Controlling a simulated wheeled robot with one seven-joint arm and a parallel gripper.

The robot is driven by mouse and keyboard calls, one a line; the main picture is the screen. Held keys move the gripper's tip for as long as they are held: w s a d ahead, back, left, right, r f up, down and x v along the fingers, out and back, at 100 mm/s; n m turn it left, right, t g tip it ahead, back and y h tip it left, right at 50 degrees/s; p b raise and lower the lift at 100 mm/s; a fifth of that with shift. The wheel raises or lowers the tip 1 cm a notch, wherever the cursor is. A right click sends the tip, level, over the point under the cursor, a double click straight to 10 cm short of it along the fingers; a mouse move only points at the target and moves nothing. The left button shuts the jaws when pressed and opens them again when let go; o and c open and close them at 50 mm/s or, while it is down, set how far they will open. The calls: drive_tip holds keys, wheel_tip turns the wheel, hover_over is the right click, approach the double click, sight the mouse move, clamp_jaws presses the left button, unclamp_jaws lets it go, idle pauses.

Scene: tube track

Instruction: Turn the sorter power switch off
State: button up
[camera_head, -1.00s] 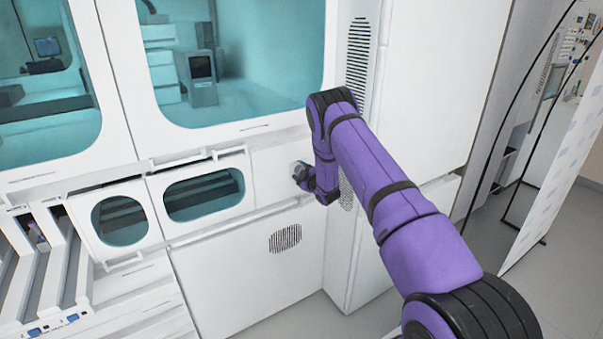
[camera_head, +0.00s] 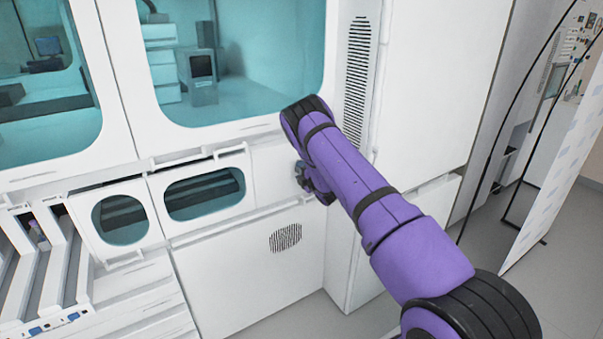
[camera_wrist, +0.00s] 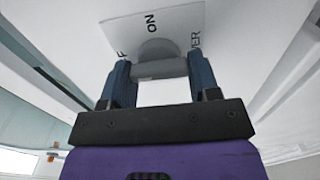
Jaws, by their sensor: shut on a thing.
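In the wrist view, the sorter power switch is a grey rotary knob (camera_wrist: 158,48) with a bar across its front. It sits on a white label plate (camera_wrist: 118,32) where "ON" and parts of other words, "F" and "ER", can be read at a tilt. My gripper (camera_wrist: 159,66) has its two dark blue fingers on either side of the bar and is shut on it. In the head view, my gripper (camera_head: 304,176) is at the white machine panel, partly covered by my purple arm. The knob is hard to make out there.
The white sorter cabinet (camera_head: 225,275) has teal windows above and small hatches (camera_head: 205,195) left of my gripper. A vented column (camera_head: 357,70) stands just right of it. Rack lanes (camera_head: 50,275) are at lower left. Open floor lies at the right.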

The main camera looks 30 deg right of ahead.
drive_tip(key=shift+s+f, duration=0.1)
idle(0.4)
drive_tip(key=o, duration=0.9)
drive_tip(key=s, duration=1)
drive_tip(key=shift+s+d, duration=0.2)
drive_tip(key=shift+s, duration=0.15)
